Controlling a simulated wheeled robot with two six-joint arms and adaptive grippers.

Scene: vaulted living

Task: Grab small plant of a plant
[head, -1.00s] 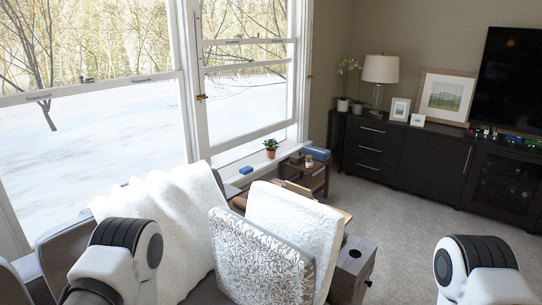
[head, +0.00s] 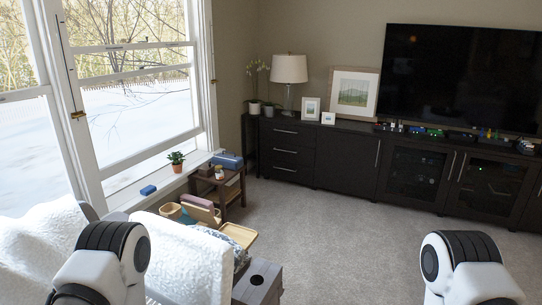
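A small green plant in a terracotta pot (head: 176,162) stands upright on the white window sill (head: 150,184), left of the middle in the head view. A taller orchid-like plant (head: 256,84) in a pale pot stands farther back, at the left end of the dark cabinet. Both of my arms show only as white and black links at the bottom left and bottom right. Neither gripper is in view, and both arms are well short of the small plant.
A couch with white cushions (head: 186,258) fills the lower left. A wooden side table (head: 232,188) with small items stands by the sill. A dark media cabinet (head: 345,163) with a TV (head: 462,78) lines the back wall. Grey carpet (head: 330,235) is open in the middle.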

